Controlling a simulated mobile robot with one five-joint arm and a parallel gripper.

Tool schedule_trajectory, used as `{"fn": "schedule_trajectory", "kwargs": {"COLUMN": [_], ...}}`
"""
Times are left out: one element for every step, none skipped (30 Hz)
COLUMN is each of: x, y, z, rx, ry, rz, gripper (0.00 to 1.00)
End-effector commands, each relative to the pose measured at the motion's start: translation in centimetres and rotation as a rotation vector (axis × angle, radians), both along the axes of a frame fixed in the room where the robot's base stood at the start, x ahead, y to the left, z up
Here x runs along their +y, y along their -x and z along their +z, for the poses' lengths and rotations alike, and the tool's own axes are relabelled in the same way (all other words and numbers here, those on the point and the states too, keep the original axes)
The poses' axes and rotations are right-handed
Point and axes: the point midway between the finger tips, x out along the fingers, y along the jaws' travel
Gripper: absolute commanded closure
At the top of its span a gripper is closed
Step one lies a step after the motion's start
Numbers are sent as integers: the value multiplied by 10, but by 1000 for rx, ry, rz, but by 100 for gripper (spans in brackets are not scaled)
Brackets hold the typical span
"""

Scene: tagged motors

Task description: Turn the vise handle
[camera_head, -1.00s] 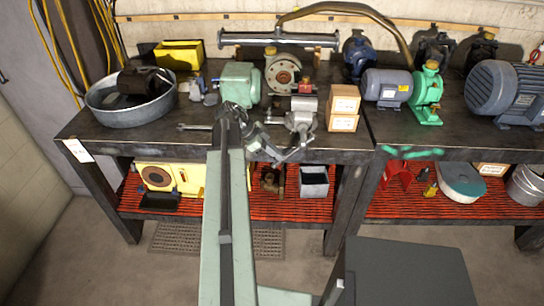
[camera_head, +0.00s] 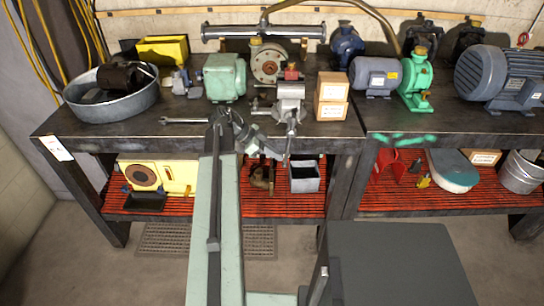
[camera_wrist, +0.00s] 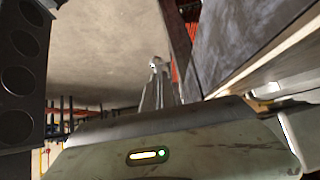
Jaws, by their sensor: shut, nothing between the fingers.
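The grey vise (camera_head: 290,97) stands at the front edge of the bench, right of a pale green motor. Its rod-like handle (camera_head: 290,140) hangs from the front of the vise, past the bench edge, nearly upright in the head view. My gripper (camera_head: 277,155) is at the front of the bench, close to the left of the handle's lower end. Whether it touches the handle cannot be told. In the wrist view my gripper's fingers (camera_wrist: 159,72) are shut and empty. The vise is not clearly visible in the wrist view.
A wrench (camera_head: 185,121) lies left of the vise. Cardboard boxes (camera_head: 331,96) stand close to its right. The pale green motor (camera_head: 224,77) is behind my arm's end. The bench's front edge (camera_head: 100,144) and the red lower shelf (camera_head: 300,205) are near my arm.

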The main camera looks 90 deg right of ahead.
Motion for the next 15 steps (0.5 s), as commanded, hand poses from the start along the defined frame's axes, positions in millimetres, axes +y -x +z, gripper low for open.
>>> {"fn": "schedule_trajectory", "kwargs": {"x": [0,0,0,0,0,0,0,0,-1,-1,-1,-1,-1,-1,-1], "y": [3,4,5,6,7,8,8,9,9,9,10,10,10,10,10], "z": [-2,-3,-3,-3,-4,-4,-4,-4,-4,-4,-5,-5,-5,-5,-5], "rx": [0,0,0,0,0,0,0,0,0,0,0,0,0,0,0], "ry": [0,0,0,0,0,0,0,0,0,0,0,0,0,0,0], "rz": [-1,0,0,0,0,0,0,0,0,0,0,0,0,0,0], "gripper": [100,100,100,100,100,100,100,100,100,100,100,100,100,100,100]}}
